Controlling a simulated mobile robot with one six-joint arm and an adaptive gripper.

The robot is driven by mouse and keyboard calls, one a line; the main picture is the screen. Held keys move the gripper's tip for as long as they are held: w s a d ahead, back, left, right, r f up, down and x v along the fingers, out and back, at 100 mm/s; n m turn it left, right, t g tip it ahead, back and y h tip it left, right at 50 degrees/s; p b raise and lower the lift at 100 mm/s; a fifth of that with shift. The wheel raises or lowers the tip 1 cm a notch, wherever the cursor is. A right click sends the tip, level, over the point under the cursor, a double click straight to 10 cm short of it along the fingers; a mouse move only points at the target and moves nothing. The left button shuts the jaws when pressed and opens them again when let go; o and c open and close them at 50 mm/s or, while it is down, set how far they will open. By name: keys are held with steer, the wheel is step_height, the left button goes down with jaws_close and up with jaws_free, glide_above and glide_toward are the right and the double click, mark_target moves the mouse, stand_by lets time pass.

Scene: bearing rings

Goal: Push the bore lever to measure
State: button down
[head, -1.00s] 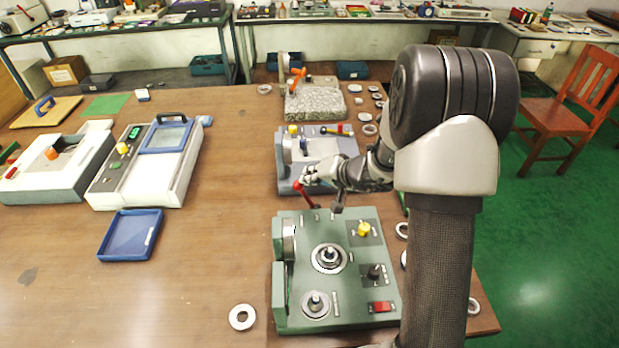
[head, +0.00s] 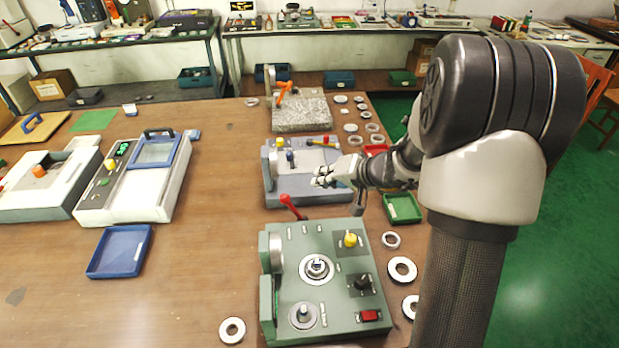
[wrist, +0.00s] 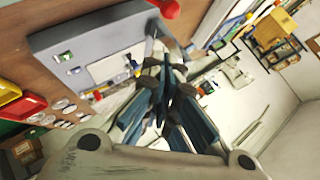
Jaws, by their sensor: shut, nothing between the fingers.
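The red bore lever (head: 293,207) stands at the back edge of the green gauge fixture (head: 335,238), leaning back and to the left. In the wrist view its red knob (wrist: 165,8) shows at the top edge. My gripper (head: 318,178) is shut and empty, above and right of the knob in the head view and apart from it. It hangs over the front of the grey-blue fixture (head: 268,183). In the wrist view the fingers of my gripper (wrist: 165,90) come together over the scene. A ring sits around the green fixture's central post (head: 317,267).
Loose rings (head: 402,269) lie right of the green fixture, with one ring (head: 232,330) at its front left. A green tray (head: 402,208) and a blue tray (head: 120,250) lie on the table. A granite block stand (head: 300,110) is behind. The table middle-left is clear.

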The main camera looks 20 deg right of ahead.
steer(key=shift+v, duration=1.45)
steer(key=shift+d, duration=0.15)
steer(key=s+a+r+n+g+y, duration=0.1)
steer(key=s+a+r+n+g, duration=0.1)
steer(key=s+a+r, duration=0.35)
steer(key=s+a+r+n+g, duration=0.25)
steer(key=s+a, duration=0.35)
steer(key=a, duration=0.4)
steer(key=s+d+r+h, duration=0.1)
steer(key=s+h, duration=0.1)
steer(key=s, duration=0.7)
steer(key=s+d+r+n+h, duration=0.1)
steer(key=s+h, duration=0.2)
steer(key=s, duration=0.5)
steer(key=shift+s+r+h, duration=0.3)
steer(key=shift+s+r, duration=0.05)
steer(key=shift+d+n+g, duration=0.1)
steer(key=shift+n+g, duration=0.15)
